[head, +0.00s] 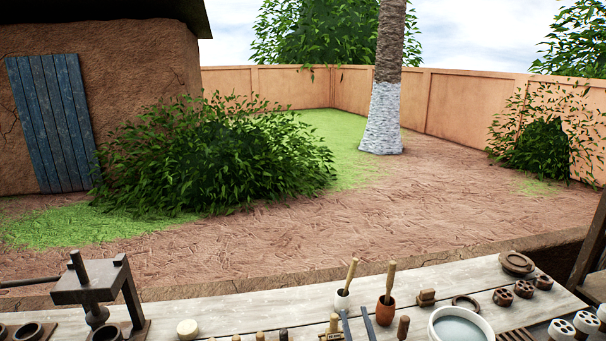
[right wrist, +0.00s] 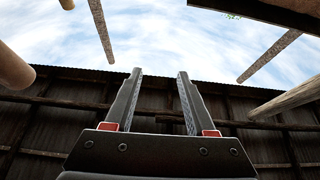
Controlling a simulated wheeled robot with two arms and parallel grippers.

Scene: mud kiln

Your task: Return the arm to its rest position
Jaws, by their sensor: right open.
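My right gripper (right wrist: 160,75) is open and empty in the right wrist view. Its two dark fingers stand apart and point up, with sky and a dark plank wall behind them. In the head view two thin dark fingers of the right gripper (head: 354,311) show at the bottom middle, in front of the wooden table (head: 235,308). Nothing is between them. The rest of that arm is below the picture. My left gripper does not show in either view.
A dark press (head: 90,285) stands at the table's left. A white bowl of water (head: 460,328) is to the right. In the right wrist view, poles (right wrist: 102,30) and roof beams surround the gripper.

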